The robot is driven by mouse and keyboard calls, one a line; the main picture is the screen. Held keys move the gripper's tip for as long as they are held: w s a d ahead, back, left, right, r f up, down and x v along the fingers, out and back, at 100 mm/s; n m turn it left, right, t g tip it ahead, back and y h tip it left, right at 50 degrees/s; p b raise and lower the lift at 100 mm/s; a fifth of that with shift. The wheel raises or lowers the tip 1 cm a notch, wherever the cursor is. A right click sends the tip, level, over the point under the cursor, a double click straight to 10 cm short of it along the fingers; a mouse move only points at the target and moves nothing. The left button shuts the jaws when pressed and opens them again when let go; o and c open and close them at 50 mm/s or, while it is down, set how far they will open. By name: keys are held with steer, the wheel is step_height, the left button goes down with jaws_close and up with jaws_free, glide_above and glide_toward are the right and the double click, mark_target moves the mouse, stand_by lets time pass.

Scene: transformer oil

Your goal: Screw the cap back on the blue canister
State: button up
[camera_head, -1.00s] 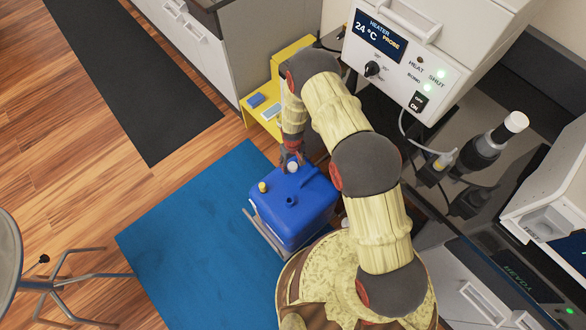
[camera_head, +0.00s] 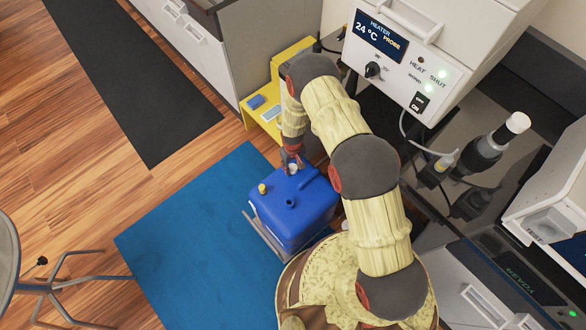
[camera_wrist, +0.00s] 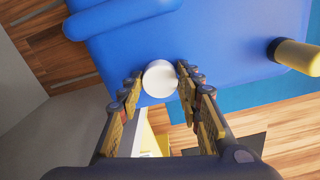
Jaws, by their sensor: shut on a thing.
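My gripper (camera_head: 293,167) is at the canister's far top edge. In the wrist view my gripper (camera_wrist: 160,85) has its two fingers on either side of a round white cap (camera_wrist: 160,77), shut on it. The white cap is over the canister top (camera_wrist: 220,50); whether it is seated on a neck or held just above cannot be told. The yellow cap shows at the right of the wrist view (camera_wrist: 296,56).
A yellow step stool (camera_head: 270,110) with small blue items stands behind the canister. A heater unit (camera_head: 410,60) and a dark bottle (camera_head: 490,145) are on the bench at right. The blue mat (camera_head: 190,245) left of the canister is clear; a stool (camera_head: 50,280) stands beyond.

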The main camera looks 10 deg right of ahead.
mark_target(293, 167)
steer(key=c, duration=0.3)
steer(key=shift+c, duration=0.2)
steer(key=shift+r+p, duration=1.4)
steer(key=shift+r, duration=1.15)
steer(key=o, duration=0.5)
steer(key=c, duration=0.7)
